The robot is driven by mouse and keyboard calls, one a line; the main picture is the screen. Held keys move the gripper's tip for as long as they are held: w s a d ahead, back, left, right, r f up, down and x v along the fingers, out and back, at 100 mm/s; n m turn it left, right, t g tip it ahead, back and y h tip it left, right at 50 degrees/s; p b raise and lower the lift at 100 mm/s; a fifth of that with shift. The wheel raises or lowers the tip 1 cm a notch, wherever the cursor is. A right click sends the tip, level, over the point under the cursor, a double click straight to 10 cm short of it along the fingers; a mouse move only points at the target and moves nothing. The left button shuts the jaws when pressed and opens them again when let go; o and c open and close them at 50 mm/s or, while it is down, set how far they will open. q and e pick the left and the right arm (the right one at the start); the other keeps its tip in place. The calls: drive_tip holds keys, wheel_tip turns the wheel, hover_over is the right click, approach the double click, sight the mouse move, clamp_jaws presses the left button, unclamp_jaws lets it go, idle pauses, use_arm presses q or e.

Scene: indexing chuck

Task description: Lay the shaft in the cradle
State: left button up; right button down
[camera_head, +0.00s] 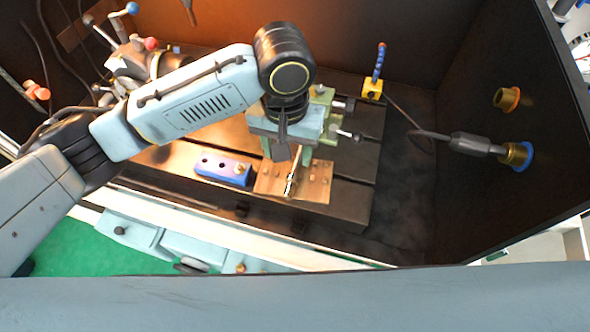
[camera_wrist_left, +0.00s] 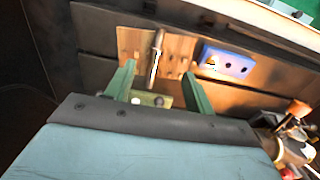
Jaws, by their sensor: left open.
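A slim metal shaft (camera_head: 291,182) lies over a copper-brown plate (camera_head: 318,183) on the dark slotted table. It also shows in the left wrist view (camera_wrist_left: 156,55), with its near end pointing between my fingers. My left gripper (camera_head: 287,156) is open above the plate. In the left wrist view its green fingers (camera_wrist_left: 158,72) stand on either side of the shaft's line, with a gap to each. I cannot tell how high they are above it. I cannot make out a cradle for certain; any support under the shaft is hidden. My right gripper is not in view.
A blue block with holes (camera_head: 222,168) sits left of the plate. A green fixture with levers (camera_head: 322,98) stands behind my gripper. A yellow block with a blue hose (camera_head: 372,89) is further right. Dark enclosure walls stand behind and right, with a cabled connector (camera_head: 470,144).

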sight(291, 183)
use_arm(q)
drive_tip(key=f, duration=0.6)
drive_tip(key=f+b, duration=0.1)
drive_tip(key=f, duration=0.5)
drive_tip(key=shift+w+d+f, duration=0.1)
drive_tip(key=shift+d+f, duration=0.1)
drive_tip(key=shift+f, duration=0.1)
drive_tip(key=shift+r, duration=0.1)
clamp_jaws()
